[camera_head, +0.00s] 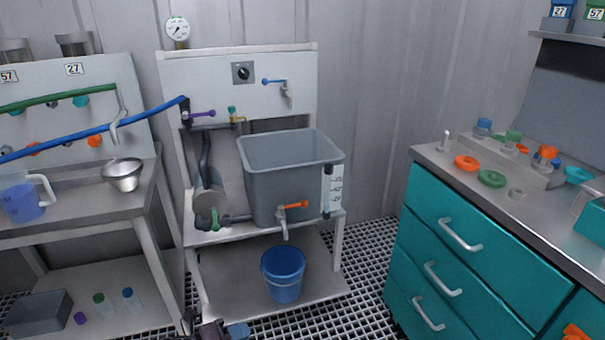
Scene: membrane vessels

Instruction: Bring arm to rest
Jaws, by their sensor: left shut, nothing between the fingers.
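My left gripper (212,330) shows only at the bottom edge, left of centre, as a dark shape beside a small blue part. It is shut and holds nothing that I can see. It appears in front of the lower shelf of the white stand (217,285), and most of it and its arm are cut off by the frame. My right gripper is not in view.
A grey tank (287,180) with an orange-handled tap sits on the stand, with a blue bucket (284,274) below. A metal bench (70,212) with a jug (22,203) and bowl (122,178) stands left. Teal drawers (470,255) stand right. Grating floor shows between.

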